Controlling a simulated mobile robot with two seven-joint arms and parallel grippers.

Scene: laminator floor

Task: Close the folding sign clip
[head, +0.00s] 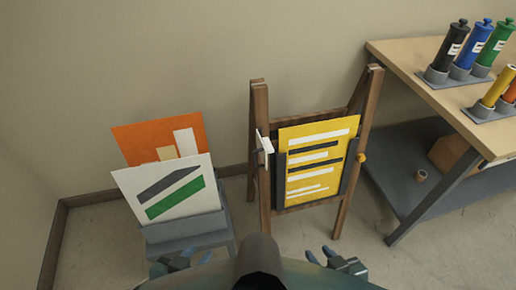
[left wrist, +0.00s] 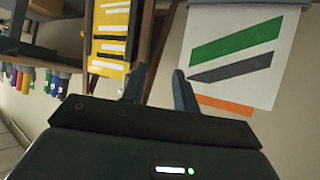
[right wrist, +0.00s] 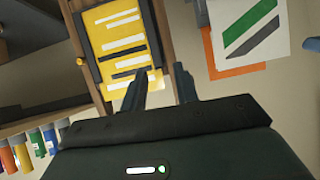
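The wooden folding sign (head: 259,130) stands upright by the wall and holds a yellow sheet (head: 315,165) with white and black bars in a dark holder. A white clip (head: 265,144) sits at the holder's left edge, sticking outward; its exact state is hard to tell. A yellow knob (head: 361,157) is on the right leg. My left gripper (head: 180,258) is open and empty, low in front of the poster box. My right gripper (head: 333,257) is open and empty, low in front of the sign. The yellow sheet also shows in the left wrist view (left wrist: 111,34) and right wrist view (right wrist: 121,45).
A grey box (head: 183,228) with an orange poster (head: 160,137) and a white poster (head: 168,187) stands left of the sign. A wooden table (head: 430,92) with several coloured tubes and a lower shelf (head: 405,190) is at right. Some floor is clear between sign and table.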

